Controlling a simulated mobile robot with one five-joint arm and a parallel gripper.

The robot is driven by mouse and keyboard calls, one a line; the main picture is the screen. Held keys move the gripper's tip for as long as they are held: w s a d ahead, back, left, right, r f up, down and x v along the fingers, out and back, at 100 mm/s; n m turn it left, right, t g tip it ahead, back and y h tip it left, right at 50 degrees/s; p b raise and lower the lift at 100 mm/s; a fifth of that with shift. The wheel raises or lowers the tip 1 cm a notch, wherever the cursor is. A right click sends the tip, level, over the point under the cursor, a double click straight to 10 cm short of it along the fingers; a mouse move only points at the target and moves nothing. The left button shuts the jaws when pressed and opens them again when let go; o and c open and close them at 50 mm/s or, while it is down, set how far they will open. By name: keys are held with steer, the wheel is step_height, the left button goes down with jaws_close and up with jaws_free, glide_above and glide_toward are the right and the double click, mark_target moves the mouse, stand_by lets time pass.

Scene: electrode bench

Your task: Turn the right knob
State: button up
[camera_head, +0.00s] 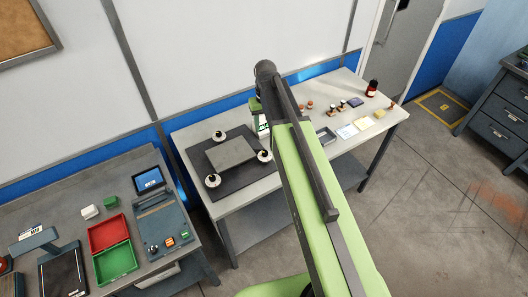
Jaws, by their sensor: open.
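Three round white pieces with black tops look like knobs. They stand around a grey block (230,153) on a dark mat (234,187) on the middle table: an upper one (219,136), a lower left one (213,181) and a right one (264,156). The right one is close to the left edge of my green arm in the picture. A grey device with a screen on the left bench also has small round controls, one dark (152,249). I cannot tell which control is the task's right knob. My gripper does not show; my arm covers the area behind it.
The left bench holds a red tray (107,232) and a green tray (114,262). Open floor lies to the right.

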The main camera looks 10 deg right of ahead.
mark_target(265, 152)
step_height(265, 152, down, 16)
steer(key=b, duration=1.5)
steer(key=shift+r, duration=0.1)
